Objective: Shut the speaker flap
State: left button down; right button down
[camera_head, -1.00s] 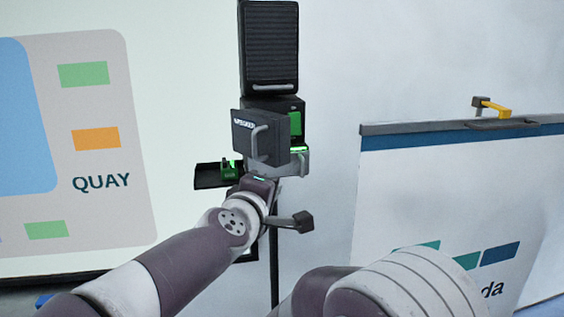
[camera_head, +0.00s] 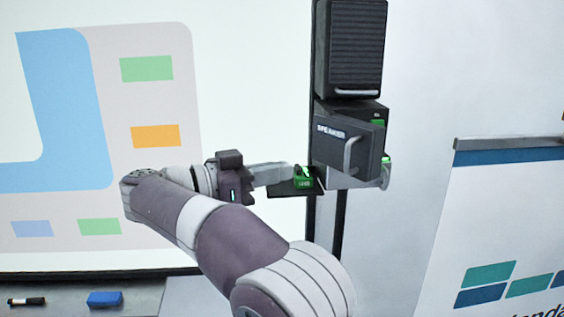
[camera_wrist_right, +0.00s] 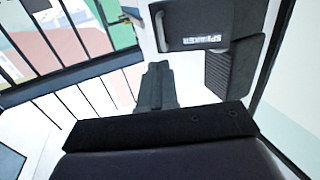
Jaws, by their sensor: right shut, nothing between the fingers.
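The speaker flap (camera_head: 348,145) is a dark box-like panel lettered SPEAKER with a pale bar handle. In the head view it stands out from its dark housing (camera_head: 362,110), with a green-lit gap behind its right side. My right gripper (camera_head: 277,174) is left of the flap and a little lower, pointing right, apart from it. In the right wrist view its dark fingers (camera_wrist_right: 157,80) are together and empty, and the flap (camera_wrist_right: 208,22) shows upside down beyond them. My left gripper is not in view.
A ribbed dark speaker box (camera_head: 348,50) sits above the housing. A small dark tray (camera_head: 290,190) with a green part (camera_head: 303,178) juts out near my right fingertips. A dark stand post (camera_head: 338,225) runs below. A white board (camera_head: 505,215) stands at right.

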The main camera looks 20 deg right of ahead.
aim_at(346, 157)
jog(key=d+p, duration=0.1)
jog(key=d, duration=0.2)
jog(key=w+d+p, duration=0.1)
jog(key=d+p, duration=0.1)
jog(key=d, duration=0.2)
jog(key=d+p, duration=0.1)
jog(key=d, duration=0.3)
jog(key=shift+w, duration=0.15)
jog(key=shift+w+d+f, duration=0.1)
jog(key=shift+d+f, duration=0.05)
jog(key=shift+d, duration=0.1)
jog(key=shift+a, duration=0.1)
